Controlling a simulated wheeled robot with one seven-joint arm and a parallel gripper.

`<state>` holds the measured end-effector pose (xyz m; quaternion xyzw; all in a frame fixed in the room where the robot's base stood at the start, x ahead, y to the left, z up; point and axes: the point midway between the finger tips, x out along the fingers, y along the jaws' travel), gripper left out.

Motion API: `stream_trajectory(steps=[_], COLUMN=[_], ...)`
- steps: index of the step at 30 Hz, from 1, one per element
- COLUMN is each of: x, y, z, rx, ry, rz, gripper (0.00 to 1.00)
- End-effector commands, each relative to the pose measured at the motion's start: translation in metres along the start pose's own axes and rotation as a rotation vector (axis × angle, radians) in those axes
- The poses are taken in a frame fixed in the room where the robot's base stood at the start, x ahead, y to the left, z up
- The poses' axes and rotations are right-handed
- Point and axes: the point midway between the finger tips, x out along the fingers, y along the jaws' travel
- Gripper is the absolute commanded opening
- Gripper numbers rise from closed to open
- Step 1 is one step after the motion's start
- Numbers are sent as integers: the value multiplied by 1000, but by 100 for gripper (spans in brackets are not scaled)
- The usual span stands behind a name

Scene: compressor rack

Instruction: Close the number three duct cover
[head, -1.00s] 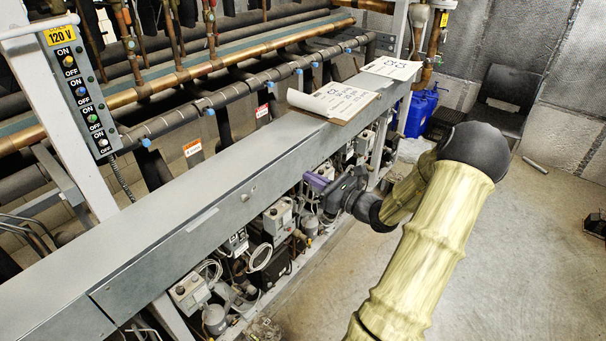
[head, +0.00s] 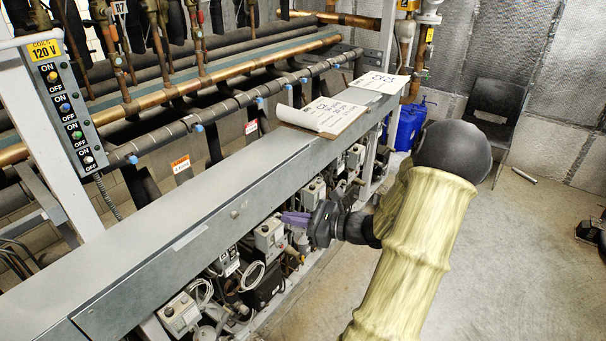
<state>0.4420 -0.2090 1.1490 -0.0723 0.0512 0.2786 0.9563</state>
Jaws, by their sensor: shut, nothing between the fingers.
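A long grey metal duct (head: 190,240) runs diagonally from the lower left to the upper right. Its flat top (head: 150,225) and front face look closed along the visible length, with a seam near the lower left. I see no number on it, so I cannot tell which section is the number three cover. My gripper (head: 288,218), with purple fingertips, is just in front of and below the duct's front edge. It is shut and empty, pointing left. Whether it touches the duct cannot be told.
A clipboard with papers (head: 328,116) and a white sheet (head: 379,83) lie on the duct's far part. Control boxes and wiring (head: 270,237) crowd below it. A switch panel (head: 68,112) stands at left. Blue jugs (head: 409,124) stand behind. Floor at right is open.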

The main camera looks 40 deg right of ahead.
Motion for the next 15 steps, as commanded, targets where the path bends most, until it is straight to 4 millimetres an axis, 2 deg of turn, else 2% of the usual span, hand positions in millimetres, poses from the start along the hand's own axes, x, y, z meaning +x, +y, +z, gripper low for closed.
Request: stream_trajectory(steps=[1, 3, 6, 12, 15], x=[17, 32, 43, 43, 36], y=[25, 59, 104, 174, 196], z=[0, -4, -11, -24, -29], rx=[-53, -138, -275, -605, -795], ry=[57, 141, 251, 428, 494], rz=[104, 245, 438, 799, 959], gripper=[0, 0, 0, 0, 0])
